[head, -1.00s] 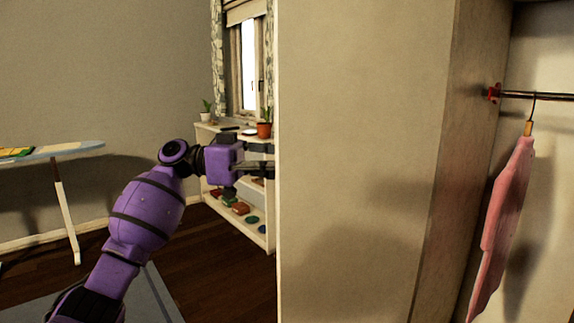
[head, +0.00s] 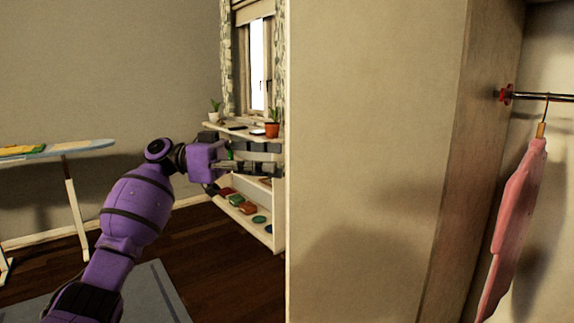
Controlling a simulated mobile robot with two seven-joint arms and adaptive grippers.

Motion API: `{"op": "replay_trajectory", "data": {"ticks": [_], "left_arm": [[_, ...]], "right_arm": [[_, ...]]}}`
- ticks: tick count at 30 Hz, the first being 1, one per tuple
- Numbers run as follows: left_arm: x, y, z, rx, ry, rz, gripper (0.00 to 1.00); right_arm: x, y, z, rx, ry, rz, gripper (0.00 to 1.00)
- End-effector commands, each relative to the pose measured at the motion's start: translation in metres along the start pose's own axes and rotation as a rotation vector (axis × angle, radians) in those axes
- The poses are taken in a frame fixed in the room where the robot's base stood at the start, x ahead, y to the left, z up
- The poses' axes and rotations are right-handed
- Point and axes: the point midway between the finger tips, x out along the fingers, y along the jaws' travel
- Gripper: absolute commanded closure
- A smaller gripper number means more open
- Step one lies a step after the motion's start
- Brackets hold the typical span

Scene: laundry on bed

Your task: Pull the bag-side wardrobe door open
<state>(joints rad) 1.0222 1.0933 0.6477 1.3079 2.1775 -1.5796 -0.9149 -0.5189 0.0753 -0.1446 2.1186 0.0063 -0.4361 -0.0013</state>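A wide beige panel (head: 370,130), which looks like the wardrobe door standing open, fills the middle of the head view. Its pale vertical free edge is on the left. Behind it on the right is the open wardrobe interior, with a pink garment (head: 517,215) on a hanger. My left gripper (head: 272,168) points right, its dark fingers just left of the panel's free edge. I see nothing held, and the finger gap does not show clearly. No handle or bag is in view. My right gripper is not in view.
A white shelf unit (head: 277,222) with plants and small items stands behind my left gripper, below a window (head: 258,65). An ironing board (head: 75,148) is at the far left. Dark wooden floor (head: 215,265) lies open between them, with a grey rug (head: 160,290) in front.

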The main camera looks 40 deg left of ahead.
Motion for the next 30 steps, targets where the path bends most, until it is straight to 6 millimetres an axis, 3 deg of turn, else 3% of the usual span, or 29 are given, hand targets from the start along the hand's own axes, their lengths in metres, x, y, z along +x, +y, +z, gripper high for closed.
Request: {"op": "replay_trajectory", "data": {"ticks": [3, 10, 30], "left_arm": [[-0.026, -0.001, -0.001, -0.001, 0.001, -0.003, 0.72], [-0.056, 0.000, -0.001, 0.000, -0.001, -0.001, 0.72], [-0.061, 0.000, 0.000, -0.001, -0.001, 0.000, 0.72]], "right_arm": [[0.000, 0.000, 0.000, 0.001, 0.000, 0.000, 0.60], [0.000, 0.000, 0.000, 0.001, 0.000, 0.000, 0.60], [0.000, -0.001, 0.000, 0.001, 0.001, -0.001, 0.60]]}}
